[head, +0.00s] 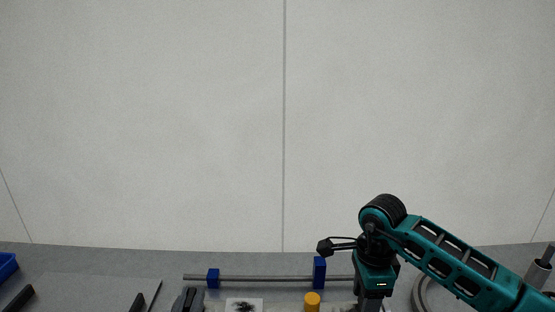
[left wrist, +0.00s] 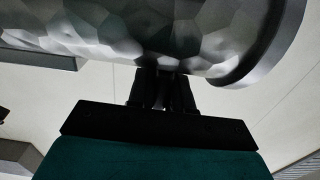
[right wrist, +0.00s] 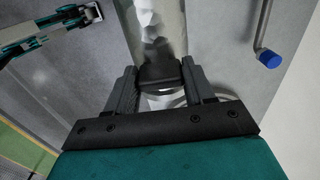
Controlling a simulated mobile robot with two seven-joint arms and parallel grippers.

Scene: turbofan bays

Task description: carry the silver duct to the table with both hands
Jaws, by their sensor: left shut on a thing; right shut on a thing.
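The silver duct shows in the left wrist view (left wrist: 125,28) as a shiny, faceted metal tube with a broad rim at right. My left gripper (left wrist: 161,88) has its black fingers close together against the duct's edge. The duct does not show clearly in the head view. The table cannot be made out for certain, and most of the duct's length is hidden.
Along the bottom of the head view, a grey bench top carries a metal rod (head: 262,278) with blue blocks (head: 319,272), a yellow cylinder (head: 312,301) and a blue bin (head: 7,266) at far left. A pale panelled wall (head: 150,120) stands behind.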

